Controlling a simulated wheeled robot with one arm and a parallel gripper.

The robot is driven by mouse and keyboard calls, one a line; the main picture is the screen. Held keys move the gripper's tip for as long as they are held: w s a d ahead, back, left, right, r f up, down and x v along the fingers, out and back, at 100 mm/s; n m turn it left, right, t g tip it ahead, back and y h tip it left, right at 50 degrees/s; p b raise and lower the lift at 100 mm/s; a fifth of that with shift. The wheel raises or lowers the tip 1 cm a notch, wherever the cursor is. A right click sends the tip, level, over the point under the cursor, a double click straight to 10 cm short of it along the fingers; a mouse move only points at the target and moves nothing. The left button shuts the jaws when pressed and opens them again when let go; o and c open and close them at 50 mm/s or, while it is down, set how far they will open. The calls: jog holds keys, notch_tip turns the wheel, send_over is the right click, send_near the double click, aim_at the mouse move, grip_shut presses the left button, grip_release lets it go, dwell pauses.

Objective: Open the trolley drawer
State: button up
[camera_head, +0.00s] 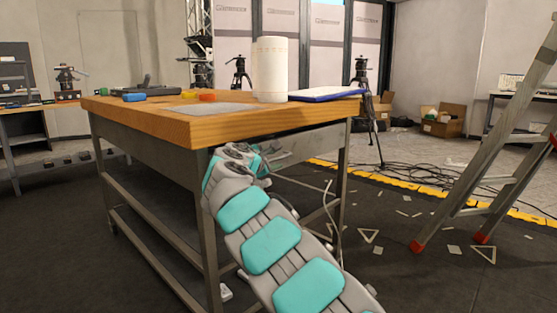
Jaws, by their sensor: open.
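The trolley (150,131) has a thick wooden top on grey metal legs, with lower shelves. A grey panel, apparently the drawer front (318,141), sits under the top on the end facing right. I cannot make out a handle, and my arm hides part of this end. No gap shows that would mark the drawer as pulled out. My gripper (279,154) is small in view at the end of my grey and teal arm, just below the top's edge and close to this panel. It is open. I cannot tell whether it touches the panel.
On the top stand a white roll (271,70), a blue-edged pad (325,93) and small coloured items. A stepladder (490,150) stands at the right. Cables (420,168) and floor markers lie behind the trolley. A workbench (40,107) is at the left.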

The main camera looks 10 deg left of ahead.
aim_at(277, 159)
jog(key=shift+x, duration=1.6)
jog(key=shift+c, duration=0.3)
grip_shut()
